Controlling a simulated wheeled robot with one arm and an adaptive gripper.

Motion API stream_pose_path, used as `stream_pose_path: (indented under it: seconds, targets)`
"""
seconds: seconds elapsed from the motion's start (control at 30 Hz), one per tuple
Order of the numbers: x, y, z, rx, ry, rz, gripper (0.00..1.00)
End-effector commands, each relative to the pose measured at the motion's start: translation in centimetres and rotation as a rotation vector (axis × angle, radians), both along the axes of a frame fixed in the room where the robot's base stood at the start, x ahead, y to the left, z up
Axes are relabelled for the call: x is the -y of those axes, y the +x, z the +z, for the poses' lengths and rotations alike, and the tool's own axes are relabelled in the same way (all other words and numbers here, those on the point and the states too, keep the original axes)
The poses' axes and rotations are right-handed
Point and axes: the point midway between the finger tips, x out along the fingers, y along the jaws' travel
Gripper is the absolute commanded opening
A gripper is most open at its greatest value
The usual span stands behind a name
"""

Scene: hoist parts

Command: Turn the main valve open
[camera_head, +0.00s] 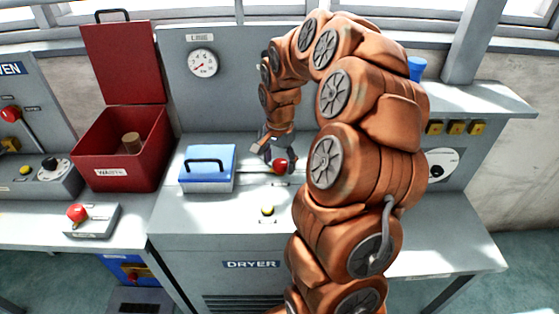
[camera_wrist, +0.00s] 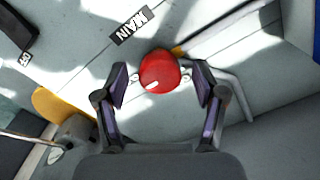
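The main valve shows as a red ball knob (camera_head: 280,166) on the grey dryer bench, with a thin pale rod running left from it in the head view. In the wrist view the red knob (camera_wrist: 159,73) sits close to a black label reading MAIN (camera_wrist: 132,26). My gripper (camera_head: 273,150) reaches down over the knob. In the wrist view my gripper (camera_wrist: 161,84) is open, with one finger on each side of the knob. A small gap seems to show at each side; contact cannot be told. The lever's lower part is mostly hidden.
A blue box (camera_head: 207,166) with a black handle stands just left of the knob. An open red waste bin (camera_head: 122,160) is further left. Another red knob (camera_head: 77,213) sits on a grey box at the left.

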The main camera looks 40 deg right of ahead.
Motion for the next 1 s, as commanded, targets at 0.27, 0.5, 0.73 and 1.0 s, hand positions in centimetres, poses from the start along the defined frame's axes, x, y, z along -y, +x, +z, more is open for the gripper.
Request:
stream_pose_path:
  seconds: [0.27,0.5,0.73,1.0]
  targets:
    - [0.0,-0.01,0.01,-0.001,0.0,0.0,0.42]
    - [0.0,0.0,0.0,-0.001,0.0,0.0,0.17]
    - [0.01,0.0,-0.03,0.0,0.0,0.007,0.1]
    - [0.03,-0.01,-0.19,0.0,-0.001,0.1,0.1]
